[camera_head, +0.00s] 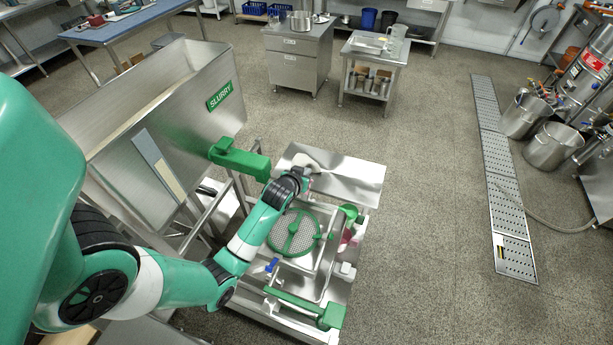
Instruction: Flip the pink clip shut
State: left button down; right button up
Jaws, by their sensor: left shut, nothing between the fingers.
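A small pink patch, which looks like the pink clip (344,243), shows at the right side of the steel machine, just below a green rounded part (349,212). It is too small to tell whether the clip is up or down. My left gripper (308,181) is over the machine's back part, near the flat steel plate, up and to the left of the clip and apart from it. Its fingers are small in view and partly hidden by the wrist; it is shut and empty. My right gripper is out of view.
A round green-rimmed mesh (294,233) lies in the middle of the machine. A green arm (240,158) sticks out beside the steel slurry hopper (170,110). A green bar (303,305) crosses the front. The floor (420,230) to the right is clear.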

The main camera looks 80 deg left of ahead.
pick_arm(q)
jog(key=shift+w+a+f+b, duration=0.4)
jog(key=shift+a+f+b, duration=0.15)
jog(key=shift+f, duration=0.65)
jog(key=shift+w+a+f+b, duration=0.35)
jog(key=shift+a+f+b, duration=0.2)
jog(key=shift+f, duration=0.6)
jog(key=shift+w+a+f+b, duration=0.45)
jog(key=shift+a+f, duration=0.15)
jog(key=shift+f, duration=0.6)
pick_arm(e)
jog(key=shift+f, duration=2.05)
pick_arm(q)
jog(key=shift+s, duration=0.15)
